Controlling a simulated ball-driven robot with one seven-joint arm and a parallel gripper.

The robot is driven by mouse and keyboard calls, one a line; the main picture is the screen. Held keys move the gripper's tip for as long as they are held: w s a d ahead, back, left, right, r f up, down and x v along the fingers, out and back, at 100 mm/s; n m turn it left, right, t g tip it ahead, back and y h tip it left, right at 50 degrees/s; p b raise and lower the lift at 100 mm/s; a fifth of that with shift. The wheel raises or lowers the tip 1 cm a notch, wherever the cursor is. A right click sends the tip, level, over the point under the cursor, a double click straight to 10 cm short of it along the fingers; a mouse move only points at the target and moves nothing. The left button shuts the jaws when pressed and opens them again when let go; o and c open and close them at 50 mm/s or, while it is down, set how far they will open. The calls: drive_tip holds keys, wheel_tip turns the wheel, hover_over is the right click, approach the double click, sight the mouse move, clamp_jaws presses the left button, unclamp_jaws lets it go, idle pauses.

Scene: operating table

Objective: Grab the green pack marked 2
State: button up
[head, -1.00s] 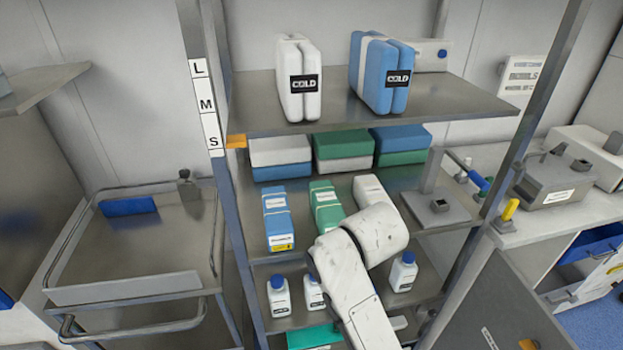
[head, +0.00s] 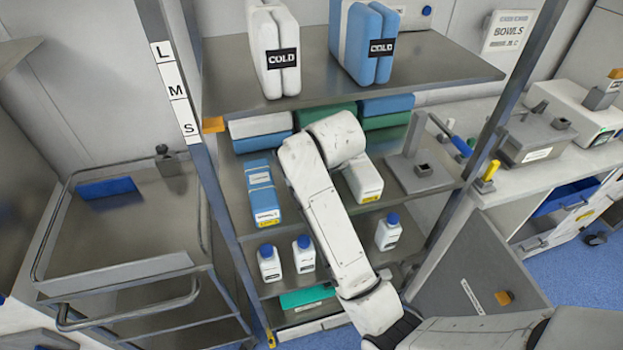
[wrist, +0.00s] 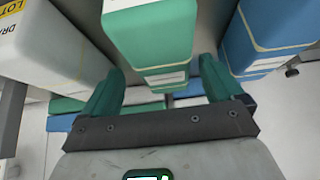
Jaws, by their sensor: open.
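The green pack (wrist: 150,38) fills the upper middle of the wrist view, with pale bands and a white label strip. No number can be read on it. My gripper (wrist: 162,66) is open and empty. Its two green fingers stand left and right of the pack's lower part in the picture, with a gap at each side. I cannot tell how deep the pack reaches between them. In the head view my arm hides the middle-shelf green pack and my gripper.
A blue pack (head: 262,195) and a white pack (head: 362,180) flank the green one closely; the wrist view shows blue right and white left. Cold boxes (head: 272,50) stand on the shelf above. White bottles (head: 304,255) stand below. A rack post (head: 490,130) is at right.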

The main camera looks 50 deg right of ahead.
drive_tip(key=shift+x, duration=1.95)
drive_tip(key=shift+w+a, duration=0.15)
drive_tip(key=shift+a, duration=0.05)
drive_tip(key=shift+c, duration=0.3)
drive_tip(key=shift+r, duration=0.1)
drive_tip(key=c, duration=1.2)
